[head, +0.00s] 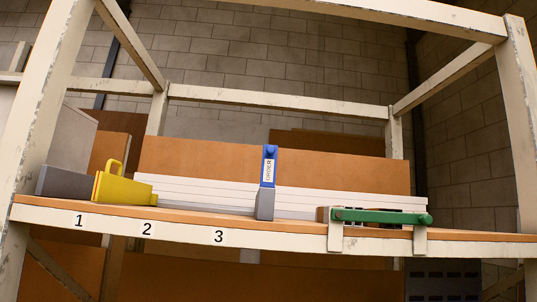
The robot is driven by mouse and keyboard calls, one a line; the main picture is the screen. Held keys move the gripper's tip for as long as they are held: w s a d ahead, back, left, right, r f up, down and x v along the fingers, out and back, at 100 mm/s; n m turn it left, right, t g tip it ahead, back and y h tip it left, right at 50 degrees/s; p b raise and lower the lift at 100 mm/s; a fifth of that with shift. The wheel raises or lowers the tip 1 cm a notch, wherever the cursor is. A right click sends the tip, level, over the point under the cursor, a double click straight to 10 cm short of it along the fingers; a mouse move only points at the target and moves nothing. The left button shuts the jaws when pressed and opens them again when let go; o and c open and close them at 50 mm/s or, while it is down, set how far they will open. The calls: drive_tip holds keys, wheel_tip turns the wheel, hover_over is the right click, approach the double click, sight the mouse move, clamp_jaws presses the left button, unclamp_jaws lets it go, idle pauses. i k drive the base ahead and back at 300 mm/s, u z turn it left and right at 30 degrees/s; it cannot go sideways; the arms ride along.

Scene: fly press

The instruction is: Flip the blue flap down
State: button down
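The blue flap (269,166) stands upright on a grey block (265,205) near the middle of the shelf in the head view. It carries a white label reading "ORDER" and has a small round blue knob at its top. My gripper is not visible in this view, so its opening and its distance from the flap cannot be seen.
A yellow wedge-shaped piece with a handle (122,188) and a dark grey block (66,183) sit at the left. A green bar (382,217) lies across the right front edge. White-painted posts frame the shelf (180,213), whose edge bears labels 1, 2 and 3.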

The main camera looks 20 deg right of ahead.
sight(270, 157)
drive_tip(key=z, duration=0.1)
drive_tip(key=i, duration=1)
drive_tip(key=u, duration=0.1)
